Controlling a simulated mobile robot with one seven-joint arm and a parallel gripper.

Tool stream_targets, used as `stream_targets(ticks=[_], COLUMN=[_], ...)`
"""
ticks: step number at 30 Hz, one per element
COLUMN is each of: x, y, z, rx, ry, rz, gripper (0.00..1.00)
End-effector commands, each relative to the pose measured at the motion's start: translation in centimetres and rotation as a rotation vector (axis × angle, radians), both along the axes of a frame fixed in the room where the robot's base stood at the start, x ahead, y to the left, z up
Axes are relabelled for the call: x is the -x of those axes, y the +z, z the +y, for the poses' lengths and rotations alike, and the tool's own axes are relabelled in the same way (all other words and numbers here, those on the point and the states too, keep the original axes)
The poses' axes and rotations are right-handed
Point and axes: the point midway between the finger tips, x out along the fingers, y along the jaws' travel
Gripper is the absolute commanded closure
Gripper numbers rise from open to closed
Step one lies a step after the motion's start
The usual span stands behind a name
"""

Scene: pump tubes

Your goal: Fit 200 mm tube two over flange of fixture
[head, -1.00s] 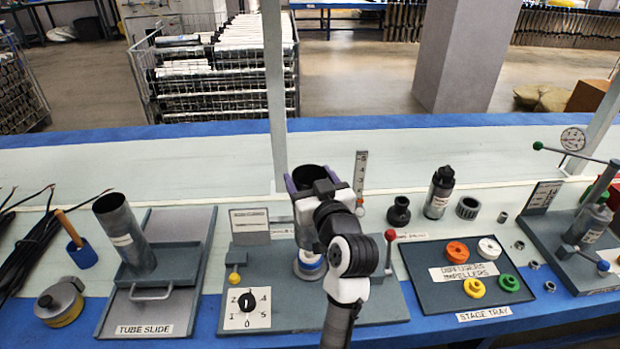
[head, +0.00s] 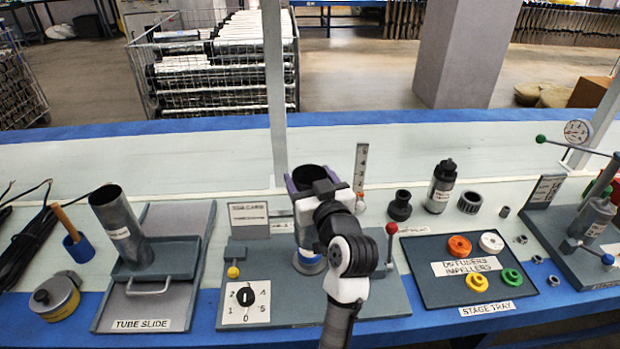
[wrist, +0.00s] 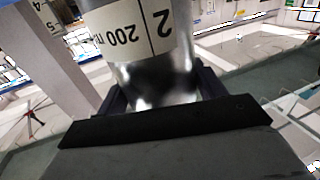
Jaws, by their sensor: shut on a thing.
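My gripper (head: 308,188) is shut on a metal tube with a dark open top (head: 309,172). The tube stands about upright over the fixture's base plate (head: 370,298). In the wrist view the tube (wrist: 160,85) is shiny and its label reads "2" and "200 m", cut off. The fingers lie on both sides of it. Below the gripper, a blue and pale ring (head: 308,264) shows at the fixture, partly behind my arm. My wrist hides most of the tube's lower part and the flange, so I cannot tell whether the tube's lower end touches or surrounds the flange.
A red-knobbed lever (head: 391,229) and an upright scale (head: 360,165) stand close right of the tube. A dial (head: 247,296) and a sign (head: 248,216) are left. Another grey tube (head: 122,228) leans on the tube slide (head: 186,295). The stage tray (head: 425,290) lies right.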

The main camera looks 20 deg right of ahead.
Motion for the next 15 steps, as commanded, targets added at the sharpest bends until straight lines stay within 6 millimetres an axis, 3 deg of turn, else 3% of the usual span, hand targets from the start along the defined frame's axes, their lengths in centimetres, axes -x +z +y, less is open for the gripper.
stream_targets(ticks=[15], x=[0.0], y=[-1.3], z=[0.0], rx=[0.000], ry=[0.000], rz=[-0.003], gripper=[0.87])
